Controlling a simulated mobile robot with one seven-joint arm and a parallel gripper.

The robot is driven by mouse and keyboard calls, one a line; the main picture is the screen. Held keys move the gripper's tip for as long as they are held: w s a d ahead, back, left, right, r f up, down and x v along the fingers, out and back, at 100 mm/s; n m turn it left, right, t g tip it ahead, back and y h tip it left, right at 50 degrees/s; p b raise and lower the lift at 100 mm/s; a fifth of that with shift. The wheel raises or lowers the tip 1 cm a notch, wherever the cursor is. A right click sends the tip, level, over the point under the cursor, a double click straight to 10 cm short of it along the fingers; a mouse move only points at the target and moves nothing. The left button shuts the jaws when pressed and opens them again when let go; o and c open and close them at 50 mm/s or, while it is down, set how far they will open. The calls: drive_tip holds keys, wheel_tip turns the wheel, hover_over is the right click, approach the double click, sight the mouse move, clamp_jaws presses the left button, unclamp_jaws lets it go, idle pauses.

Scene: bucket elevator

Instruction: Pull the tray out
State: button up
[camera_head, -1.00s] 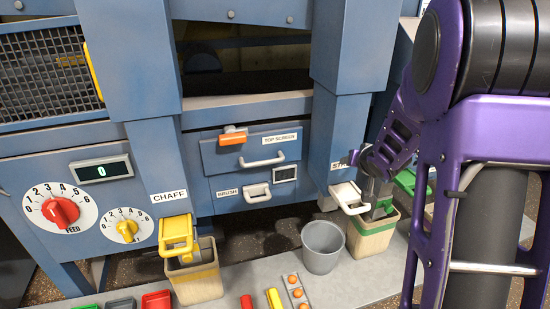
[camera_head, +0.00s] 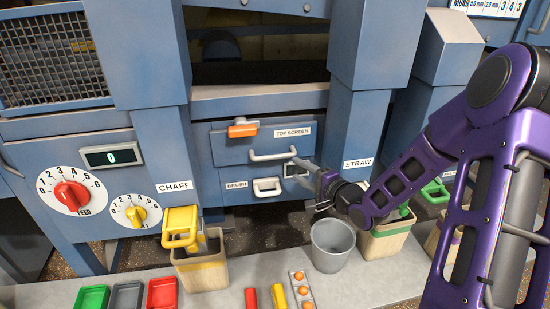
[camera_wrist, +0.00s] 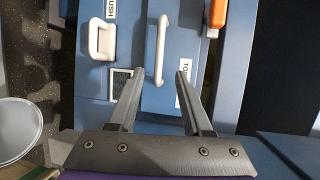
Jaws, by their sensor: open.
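The blue drawer front labelled TOP SCREEN (camera_head: 228,149) sits in the machine, with a white bar handle (camera_head: 273,154). An orange latch (camera_head: 243,127) is at its upper edge. Below is a BRUSH panel with a smaller white handle (camera_head: 267,187) and a small dark display (camera_head: 295,168). My gripper (camera_head: 310,180) is open and empty, just right of the TOP SCREEN handle. In the wrist view, my fingertips (camera_wrist: 159,73) appear on either side of that handle's near end (camera_wrist: 161,50); I cannot tell how far in front of it they are.
A grey bucket (camera_head: 330,247) stands below my gripper.

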sight(277, 158)
drive_tip(key=x, duration=1.2)
drive_tip(key=shift+w+a+b, duration=0.2)
drive_tip(key=shift+w+b, duration=0.05)
drive_tip(key=shift+b, duration=0.05)
clamp_jaws()
idle(0.8)
